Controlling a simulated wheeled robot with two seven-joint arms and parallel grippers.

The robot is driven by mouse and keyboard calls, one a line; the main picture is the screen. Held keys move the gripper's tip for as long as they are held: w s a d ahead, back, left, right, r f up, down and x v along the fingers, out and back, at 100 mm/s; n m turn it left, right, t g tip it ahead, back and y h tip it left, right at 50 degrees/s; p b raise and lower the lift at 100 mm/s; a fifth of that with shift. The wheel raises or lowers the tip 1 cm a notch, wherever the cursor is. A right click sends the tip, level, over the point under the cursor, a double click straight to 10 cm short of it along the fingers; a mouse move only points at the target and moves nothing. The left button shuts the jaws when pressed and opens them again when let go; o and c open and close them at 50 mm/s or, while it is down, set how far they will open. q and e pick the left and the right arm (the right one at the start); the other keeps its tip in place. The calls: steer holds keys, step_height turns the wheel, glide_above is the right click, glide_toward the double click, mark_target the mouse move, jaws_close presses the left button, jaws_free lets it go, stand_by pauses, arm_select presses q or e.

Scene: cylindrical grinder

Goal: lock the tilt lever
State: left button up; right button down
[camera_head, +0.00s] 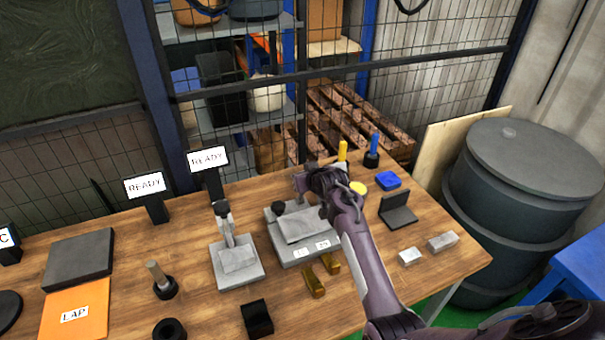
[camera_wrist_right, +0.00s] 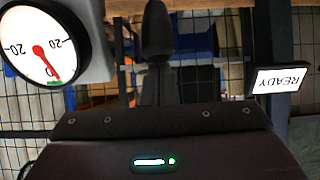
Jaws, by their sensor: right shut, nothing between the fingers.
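A grey fixture with a flat plate (camera_head: 300,228) stands mid-table, with two small white labels on its front edge. A black knob (camera_head: 278,208) shows at its back left; I cannot tell whether this is the tilt lever. My right gripper (camera_head: 322,178) is above the fixture's back right part and covers some of it. In the right wrist view, its dark fingers (camera_wrist_right: 157,60) are together with nothing between them. A round dial with a red needle (camera_wrist_right: 40,45) is close beside them at the upper left. My left gripper is not in view.
A second grey fixture with an upright arm (camera_head: 237,257) stands to the left. Two READY signs (camera_head: 146,186) (camera_head: 209,160) stand behind. Brass blocks (camera_head: 314,282) lie in front, and metal blocks (camera_head: 442,242) at the right. A grey drum (camera_head: 520,205) stands beyond the table's right edge.

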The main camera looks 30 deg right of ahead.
steer(key=shift+s+f+t, duration=0.4)
steer(key=shift+s+t, duration=0.1)
steer(key=shift+s, duration=0.1)
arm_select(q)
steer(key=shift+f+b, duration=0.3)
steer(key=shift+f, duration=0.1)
arm_select(e)
steer(key=shift+s+a+f+t, duration=0.1)
steer(key=shift+s+t, duration=0.2)
steer(key=shift+s, duration=0.05)
steer(key=shift+f, duration=0.1)
